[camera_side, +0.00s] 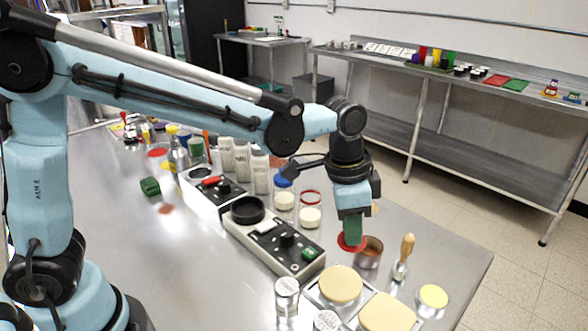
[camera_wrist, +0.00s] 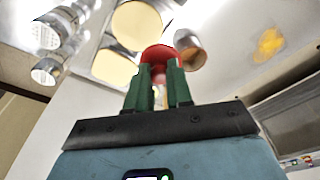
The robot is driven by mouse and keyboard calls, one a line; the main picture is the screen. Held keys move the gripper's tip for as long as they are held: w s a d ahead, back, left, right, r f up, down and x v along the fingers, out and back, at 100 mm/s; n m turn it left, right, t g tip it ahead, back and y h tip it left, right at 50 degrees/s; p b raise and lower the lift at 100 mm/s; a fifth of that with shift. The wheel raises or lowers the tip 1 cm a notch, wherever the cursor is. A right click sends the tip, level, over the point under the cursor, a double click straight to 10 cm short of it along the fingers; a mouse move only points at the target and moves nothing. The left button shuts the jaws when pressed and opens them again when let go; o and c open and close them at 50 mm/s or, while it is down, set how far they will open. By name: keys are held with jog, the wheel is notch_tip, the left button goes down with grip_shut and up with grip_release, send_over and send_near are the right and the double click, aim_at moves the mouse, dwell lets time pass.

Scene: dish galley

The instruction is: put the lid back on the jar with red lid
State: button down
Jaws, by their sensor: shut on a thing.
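My gripper (camera_side: 352,235) points down with its green fingers shut on a red lid (camera_side: 351,242). In the wrist view the red lid (camera_wrist: 159,54) shows at the tips of the fingers (camera_wrist: 158,85). The lid is just left of a copper-coloured can (camera_side: 370,254) in the side view; I cannot tell its exact height above the table. A clear jar with a red ring at its top and cream contents (camera_side: 311,216) stands left of my gripper, apart from it. A similar jar with a blue lid (camera_side: 284,200) stands beside it.
A black-and-white appliance (camera_side: 270,244) lies left of my gripper. Tan rounds (camera_side: 341,284), shakers (camera_side: 287,292), a wooden-handled tool (camera_side: 404,258) and a yellow-filled dish (camera_side: 433,297) crowd the front. White bottles (camera_side: 260,173) stand behind the appliance. Bare table shows at the right edge.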

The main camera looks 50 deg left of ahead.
jog(key=w+a+r+n, duration=0.2)
jog(key=w+a+n, duration=0.15)
jog(key=a, duration=0.45)
jog(key=w+a+r+n, duration=0.2)
jog(key=w+a+r, duration=0.15)
jog(key=a, duration=0.45)
notch_tip(320, 180, down, 7)
jog(key=shift+a+f, duration=0.15)
jog(key=shift+a, duration=0.05)
jog(key=shift+f, duration=0.15)
dwell(1.5)
jog(key=shift+c, duration=2.3)
grip_release()
notch_tip(320, 180, up, 7)
